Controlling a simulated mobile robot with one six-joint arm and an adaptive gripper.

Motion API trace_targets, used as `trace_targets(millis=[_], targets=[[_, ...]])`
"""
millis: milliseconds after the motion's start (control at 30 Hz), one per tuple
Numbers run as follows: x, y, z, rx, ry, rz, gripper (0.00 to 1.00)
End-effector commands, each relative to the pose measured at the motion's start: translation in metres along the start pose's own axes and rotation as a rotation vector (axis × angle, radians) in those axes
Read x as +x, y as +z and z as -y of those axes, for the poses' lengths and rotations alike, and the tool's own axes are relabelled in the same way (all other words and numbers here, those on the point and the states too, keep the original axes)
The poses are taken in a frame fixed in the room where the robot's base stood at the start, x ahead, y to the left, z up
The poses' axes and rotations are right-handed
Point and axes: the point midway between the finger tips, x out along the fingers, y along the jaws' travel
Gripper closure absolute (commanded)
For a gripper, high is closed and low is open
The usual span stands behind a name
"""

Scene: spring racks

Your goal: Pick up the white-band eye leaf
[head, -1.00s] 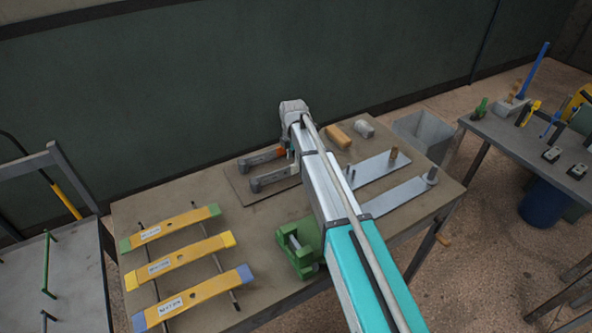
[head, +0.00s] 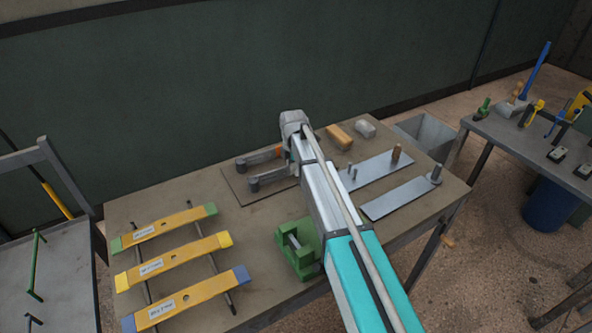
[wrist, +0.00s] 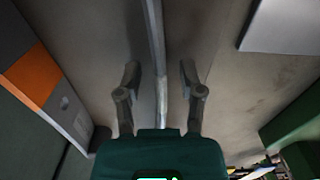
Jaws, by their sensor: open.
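Two dark grey eye leaves lie side by side on a thin board in the head view, their round eyes at the left. The rear one, the orange-band eye leaf (head: 262,158), also shows at the left of the wrist view (wrist: 35,75). The front one (head: 270,178) shows no band; my arm hides its right part. In the wrist view my gripper (wrist: 159,72) is open, pointing down, with a finger on each side of a thin pale bar (wrist: 156,30), apparently this front leaf seen edge-on. The fingers look apart from it. I cannot make out a white band.
Yellow leaves (head: 175,262) with coloured ends rest on rods at the left. Two flat metal plates (head: 400,198) with pegs, a tan block (head: 340,137) and a grey block (head: 365,129) are at the right.

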Motion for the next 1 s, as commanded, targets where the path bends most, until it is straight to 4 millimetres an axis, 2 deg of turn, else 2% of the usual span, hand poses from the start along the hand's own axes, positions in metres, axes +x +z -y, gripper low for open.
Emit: trace_targets(millis=[367, 467, 633, 667, 1000], targets=[[-0.0002, -0.0004, -0.0001, -0.001, 0.000, 0.000, 0.50], [-0.0002, -0.0005, -0.0002, -0.001, 0.000, 0.000, 0.65], [-0.0002, -0.0006, -0.0002, -0.001, 0.000, 0.000, 0.96], [-0.0002, -0.0006, -0.0003, -0.001, 0.000, 0.000, 1.00], [-0.0005, -0.0008, -0.0008, -0.001, 0.001, 0.000, 1.00]])
